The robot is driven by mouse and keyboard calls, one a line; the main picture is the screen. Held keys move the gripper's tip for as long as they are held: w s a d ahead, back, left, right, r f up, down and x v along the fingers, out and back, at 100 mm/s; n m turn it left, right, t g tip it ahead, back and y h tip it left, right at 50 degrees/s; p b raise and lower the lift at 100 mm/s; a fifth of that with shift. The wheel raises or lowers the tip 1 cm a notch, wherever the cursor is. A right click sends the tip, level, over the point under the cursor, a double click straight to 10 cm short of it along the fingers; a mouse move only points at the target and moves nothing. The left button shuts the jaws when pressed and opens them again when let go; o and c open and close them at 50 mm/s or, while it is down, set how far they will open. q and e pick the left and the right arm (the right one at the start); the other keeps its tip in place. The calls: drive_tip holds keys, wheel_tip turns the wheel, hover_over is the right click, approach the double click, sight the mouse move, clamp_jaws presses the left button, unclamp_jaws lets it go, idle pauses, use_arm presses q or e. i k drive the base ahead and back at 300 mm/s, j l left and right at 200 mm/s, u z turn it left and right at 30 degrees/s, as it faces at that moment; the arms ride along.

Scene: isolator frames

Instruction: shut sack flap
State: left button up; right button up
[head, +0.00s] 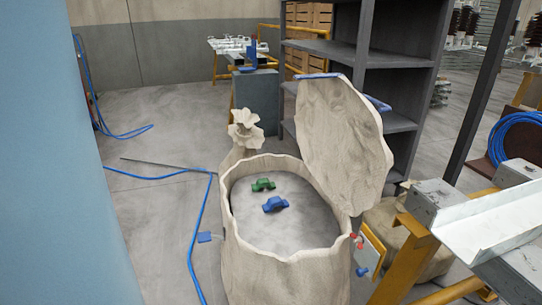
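A beige cloth sack (285,270) stands upright at the lower middle of the head view, its wide mouth uncovered. Its flap (345,135) stands raised on the right side of the mouth, tilted up, with blue strips along its top edge. A green piece (263,185) and a blue piece (275,204) lie on the grey surface inside the sack. Neither of my grippers shows in this view.
A dark shelf unit (405,75) stands behind the flap. A yellow frame with a metal channel (490,225) is close at the right. A pale blue surface (85,200) fills the left. A blue hose (199,230) lies on the floor left of the sack.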

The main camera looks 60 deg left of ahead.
sight(340, 141)
drive_tip(key=u, duration=1.85)
drive_tip(key=k, duration=0.25)
